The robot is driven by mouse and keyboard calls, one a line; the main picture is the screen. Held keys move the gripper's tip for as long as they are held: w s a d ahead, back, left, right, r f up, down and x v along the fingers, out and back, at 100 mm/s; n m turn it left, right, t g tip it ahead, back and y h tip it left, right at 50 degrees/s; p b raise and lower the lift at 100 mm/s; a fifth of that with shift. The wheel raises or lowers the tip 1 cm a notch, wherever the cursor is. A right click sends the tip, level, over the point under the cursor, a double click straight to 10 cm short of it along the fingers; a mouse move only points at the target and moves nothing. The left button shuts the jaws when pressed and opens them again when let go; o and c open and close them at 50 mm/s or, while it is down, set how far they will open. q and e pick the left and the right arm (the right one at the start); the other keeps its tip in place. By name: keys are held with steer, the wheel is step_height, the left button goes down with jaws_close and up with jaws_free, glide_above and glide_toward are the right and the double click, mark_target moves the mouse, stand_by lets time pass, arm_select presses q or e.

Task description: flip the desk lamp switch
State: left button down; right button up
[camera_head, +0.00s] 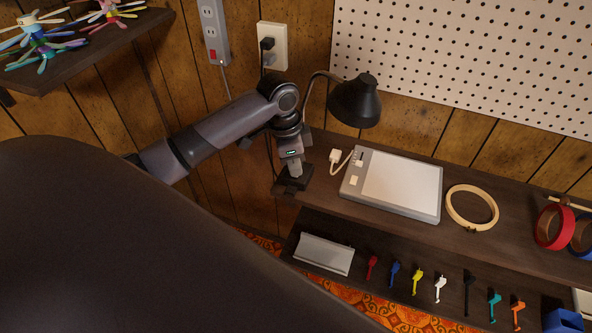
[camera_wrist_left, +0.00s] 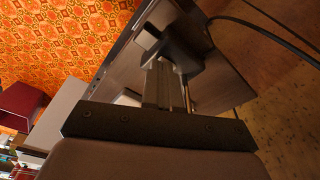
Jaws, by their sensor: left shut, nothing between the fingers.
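The black desk lamp's shade (camera_head: 355,103) hangs at the left end of the shelf, and its thin curved neck runs down behind my left arm. A dark block, seemingly the lamp's base (camera_head: 296,184), sits at the shelf's left end. My left gripper (camera_head: 294,172) points down at this base, shut and empty, its tips at or just above it. In the left wrist view, the shut fingers (camera_wrist_left: 165,88) reach to the dark base (camera_wrist_left: 185,45); whether they touch is unclear. I cannot make out the switch for certain. My right gripper is not in view.
A grey-framed white pad (camera_head: 400,182), a wooden hoop (camera_head: 471,207) and tape rolls (camera_head: 554,226) lie on the shelf to the right. Several small coloured pieces and a grey tray (camera_head: 324,253) are lower down. An outlet (camera_head: 272,46) is on the wall behind my arm.

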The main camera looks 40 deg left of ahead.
arm_select(q)
steer(key=shift+f, duration=0.2)
steer(key=shift+r+p, duration=0.6)
steer(key=shift+r, duration=2.95)
